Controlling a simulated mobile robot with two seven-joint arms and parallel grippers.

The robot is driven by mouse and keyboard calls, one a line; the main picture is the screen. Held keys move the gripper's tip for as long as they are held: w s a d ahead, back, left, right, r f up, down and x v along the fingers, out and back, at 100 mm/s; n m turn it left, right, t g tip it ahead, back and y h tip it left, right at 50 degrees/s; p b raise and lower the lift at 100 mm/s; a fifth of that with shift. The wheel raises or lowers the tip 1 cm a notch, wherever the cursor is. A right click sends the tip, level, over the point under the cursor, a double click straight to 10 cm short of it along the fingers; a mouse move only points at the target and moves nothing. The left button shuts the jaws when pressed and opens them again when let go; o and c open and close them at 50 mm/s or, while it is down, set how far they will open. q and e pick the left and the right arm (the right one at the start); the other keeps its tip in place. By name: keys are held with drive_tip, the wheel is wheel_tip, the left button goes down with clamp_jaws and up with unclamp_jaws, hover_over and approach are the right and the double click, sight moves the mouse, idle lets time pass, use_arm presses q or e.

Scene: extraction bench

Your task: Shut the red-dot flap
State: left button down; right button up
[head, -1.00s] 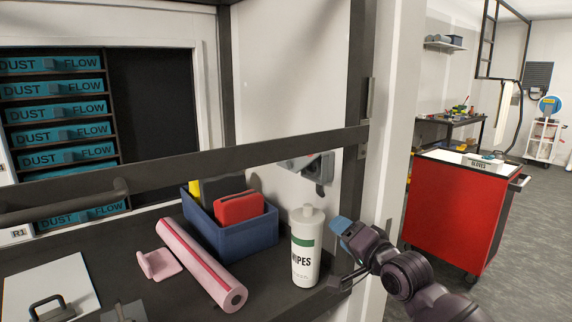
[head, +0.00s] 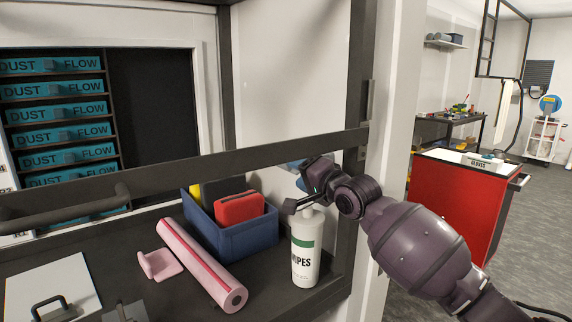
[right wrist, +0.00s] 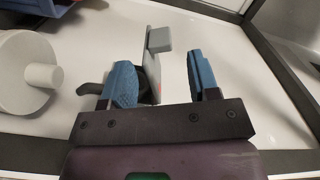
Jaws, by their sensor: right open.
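In the right wrist view, a grey plate with a small block at its top (right wrist: 150,66) stands out from the pale wall between my fingers. In the head view my right gripper (head: 300,186) is above the wipes bottle, below the dark crossbar, and covers most of the wall fitting. My left gripper is out of view.
The white wipes bottle (head: 305,255) stands just below my right gripper. A blue bin (head: 238,243) and a pink roll (head: 200,265) are to its left. The dark crossbar (head: 220,162) and post (head: 357,90) frame the opening.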

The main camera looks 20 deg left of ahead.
drive_tip(key=shift+p+x, duration=0.55)
drive_tip(key=shift+x, duration=2.3)
drive_tip(key=shift+c, duration=0.3)
clamp_jaws()
